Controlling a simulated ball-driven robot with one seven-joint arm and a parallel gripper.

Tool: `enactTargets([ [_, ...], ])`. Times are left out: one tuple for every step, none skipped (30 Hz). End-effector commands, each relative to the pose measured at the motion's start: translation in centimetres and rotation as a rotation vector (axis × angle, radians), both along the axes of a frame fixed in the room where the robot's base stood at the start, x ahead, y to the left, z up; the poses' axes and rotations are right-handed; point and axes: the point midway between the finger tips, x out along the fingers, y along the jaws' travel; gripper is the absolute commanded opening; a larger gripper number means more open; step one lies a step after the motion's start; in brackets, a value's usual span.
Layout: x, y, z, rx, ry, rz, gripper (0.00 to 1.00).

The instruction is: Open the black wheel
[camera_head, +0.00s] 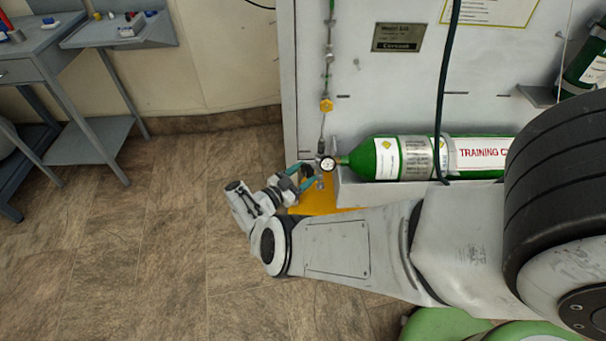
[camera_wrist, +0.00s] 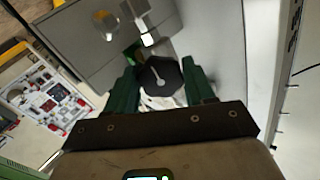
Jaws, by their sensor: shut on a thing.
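The black wheel (camera_wrist: 160,88) is a dark knob with rounded corners and a light mark on its face, in the middle of the wrist view. My gripper (camera_wrist: 161,84) has its two green fingers on either side of the wheel and is shut on it. In the head view my gripper (camera_head: 303,177) is at the lower left of the white panel, just left of a round gauge (camera_head: 328,164). The wheel is small and largely hidden by the fingers there.
A green cylinder (camera_head: 400,158) lies on a shelf right of the gauge. A hose (camera_head: 445,100) hangs in front of it. A yellow plate (camera_head: 318,200) is below my gripper. A grey workbench (camera_head: 50,55) stands at the left. The tiled floor between is clear.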

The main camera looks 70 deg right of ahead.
Motion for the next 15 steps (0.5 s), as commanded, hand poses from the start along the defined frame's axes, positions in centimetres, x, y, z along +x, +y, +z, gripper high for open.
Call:
enactTargets([
  [0.07, 0.02, -0.21, 0.008, 0.003, 0.005, 0.23],
  [0.06, 0.03, -0.22, 0.008, 0.004, 0.005, 0.23],
  [0.06, 0.02, -0.22, 0.009, 0.005, 0.005, 0.23],
  [0.06, 0.02, -0.22, 0.009, 0.005, 0.005, 0.23],
  [0.06, 0.02, -0.22, 0.009, 0.006, 0.005, 0.23],
  [0.06, 0.02, -0.22, 0.009, 0.006, 0.005, 0.23],
  [0.06, 0.02, -0.22, 0.009, 0.006, 0.005, 0.23],
  [0.05, 0.02, -0.22, 0.009, 0.006, 0.005, 0.23],
  [0.05, 0.02, -0.22, 0.009, 0.005, 0.005, 0.23],
  [0.05, 0.02, -0.22, 0.008, 0.005, 0.004, 0.23],
  [0.05, 0.02, -0.22, 0.008, 0.005, 0.004, 0.23],
  [0.05, 0.02, -0.22, 0.008, 0.005, 0.004, 0.54],
  [0.04, 0.03, -0.21, 0.008, 0.005, 0.004, 0.57],
  [0.04, 0.03, -0.2, 0.008, 0.005, 0.003, 0.6],
  [0.03, 0.02, -0.18, 0.007, 0.005, 0.003, 0.64],
])
